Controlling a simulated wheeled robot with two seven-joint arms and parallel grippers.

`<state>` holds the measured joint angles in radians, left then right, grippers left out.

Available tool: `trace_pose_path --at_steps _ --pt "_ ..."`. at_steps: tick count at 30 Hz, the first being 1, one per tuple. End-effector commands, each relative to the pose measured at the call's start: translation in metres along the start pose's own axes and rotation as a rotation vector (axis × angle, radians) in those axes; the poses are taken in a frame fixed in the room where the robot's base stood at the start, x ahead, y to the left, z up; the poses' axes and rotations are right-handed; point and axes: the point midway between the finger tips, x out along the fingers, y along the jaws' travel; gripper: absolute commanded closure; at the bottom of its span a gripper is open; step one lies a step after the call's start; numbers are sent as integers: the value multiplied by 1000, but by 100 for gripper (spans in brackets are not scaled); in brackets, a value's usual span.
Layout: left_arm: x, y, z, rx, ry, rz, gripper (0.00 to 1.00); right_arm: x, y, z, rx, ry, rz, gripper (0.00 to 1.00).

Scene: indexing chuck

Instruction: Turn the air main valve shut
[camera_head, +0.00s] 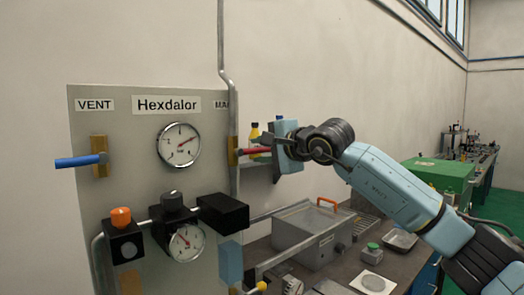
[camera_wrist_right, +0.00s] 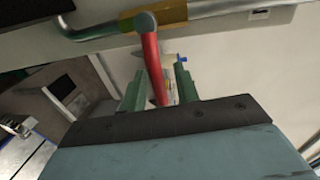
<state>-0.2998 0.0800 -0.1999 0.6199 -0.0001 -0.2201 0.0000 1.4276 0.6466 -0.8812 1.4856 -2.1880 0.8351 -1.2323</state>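The air main valve's red lever (camera_head: 256,150) sticks out to the right from a brass valve body (camera_head: 232,150) on the panel's right edge, below a partly hidden "MAI" label. My right gripper (camera_head: 276,143) is at the lever's outer end. In the right wrist view the red lever (camera_wrist_right: 152,65) runs from a grey round hub down between the two green fingers of my right gripper (camera_wrist_right: 160,95). The fingers are apart, with a gap on each side of the lever. My left gripper is not in view.
The grey panel (camera_head: 130,190) carries a blue VENT lever (camera_head: 80,161), a gauge (camera_head: 179,145), a lower gauge (camera_head: 187,243) and an orange knob (camera_head: 121,217). A grey bin (camera_head: 312,238) with an orange handle stands on the bench. A vertical pipe (camera_head: 221,45) runs above the valve.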

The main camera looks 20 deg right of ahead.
Motion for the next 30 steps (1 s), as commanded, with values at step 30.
trace_pose_path --at_steps 30 --pt "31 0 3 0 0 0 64 -130 0 0 0 1 0 69"
